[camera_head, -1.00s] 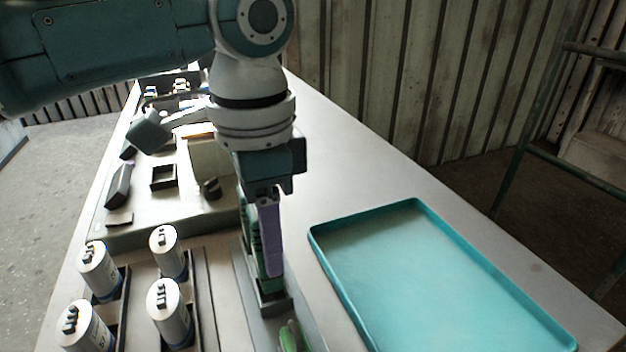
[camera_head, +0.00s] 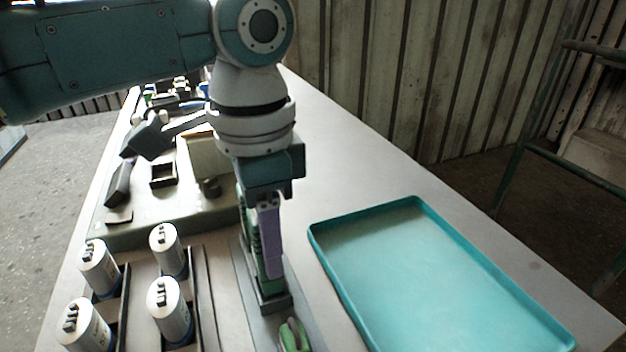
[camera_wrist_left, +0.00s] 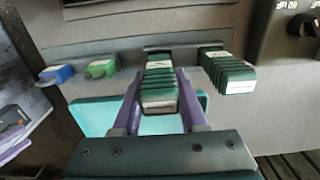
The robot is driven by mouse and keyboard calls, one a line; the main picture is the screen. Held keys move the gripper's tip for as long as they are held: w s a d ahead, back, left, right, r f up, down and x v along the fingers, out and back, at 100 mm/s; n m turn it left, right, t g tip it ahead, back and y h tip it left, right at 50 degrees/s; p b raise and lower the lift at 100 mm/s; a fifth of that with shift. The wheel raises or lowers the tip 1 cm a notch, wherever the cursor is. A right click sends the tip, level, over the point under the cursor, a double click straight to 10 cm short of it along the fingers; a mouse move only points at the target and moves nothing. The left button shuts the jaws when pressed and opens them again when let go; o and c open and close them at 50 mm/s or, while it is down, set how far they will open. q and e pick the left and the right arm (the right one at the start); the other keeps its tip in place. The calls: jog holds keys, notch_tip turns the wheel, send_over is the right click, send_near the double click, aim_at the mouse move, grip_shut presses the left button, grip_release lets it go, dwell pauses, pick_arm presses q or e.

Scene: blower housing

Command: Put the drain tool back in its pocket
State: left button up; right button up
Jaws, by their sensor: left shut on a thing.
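My left gripper (camera_head: 268,268) points down with its purple fingers shut on a dark green ribbed piece with a pale label, which looks like the drain tool (camera_wrist_left: 159,88). The tool is between both fingers in the left wrist view. In the head view the finger nearest the camera hides much of it. Its lower end is at a dark pocket block (camera_head: 275,302) on the grey strip; I cannot tell how deep it sits.
An empty teal tray (camera_head: 318,248) lies right of the gripper. Several white cylinders (camera_head: 169,309) stand in racks at left. A bright green piece (camera_head: 293,337) is nearer the camera. A similar ribbed piece (camera_wrist_left: 230,73) and a blue piece (camera_wrist_left: 56,74) flank the held one.

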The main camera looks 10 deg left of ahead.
pick_arm(q)
jog(key=shift+f+b, duration=0.4)
jog(key=shift+f, duration=0.65)
jog(key=o, duration=1.2)
jog(key=shift+c, duration=0.2)
notch_tip(320, 180, up, 10)
jog(key=shift+f+p, duration=0.1)
jog(key=shift+p, duration=0.5)
